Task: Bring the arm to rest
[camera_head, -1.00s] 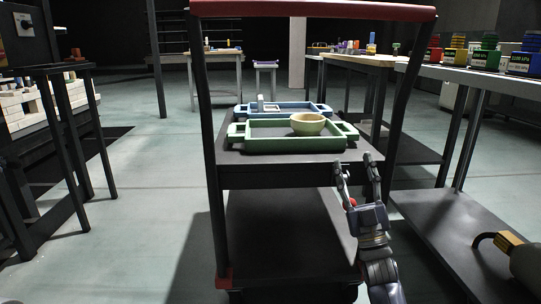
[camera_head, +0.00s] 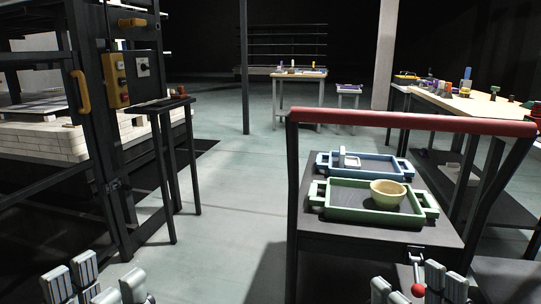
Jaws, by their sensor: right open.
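My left gripper (camera_head: 96,284) shows at the bottom left edge of the head view. Its finger pads stand apart, with nothing seen between them. My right gripper (camera_head: 417,287) shows at the bottom edge, at the near end of the cart (camera_head: 330,240). It is open, its fingers pointing up, with a small red-tipped lever (camera_head: 416,262) of the cart beside or behind them. I cannot tell whether they touch. Both wrists and forearms are below the picture.
On the cart lie a green tray (camera_head: 345,207) holding a yellowish bowl (camera_head: 388,193) and a blue tray (camera_head: 325,165) with a small white object (camera_head: 349,158). A red bar (camera_head: 410,122) spans above. A dark kiln frame (camera_head: 118,170) stands left. Floor between is clear.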

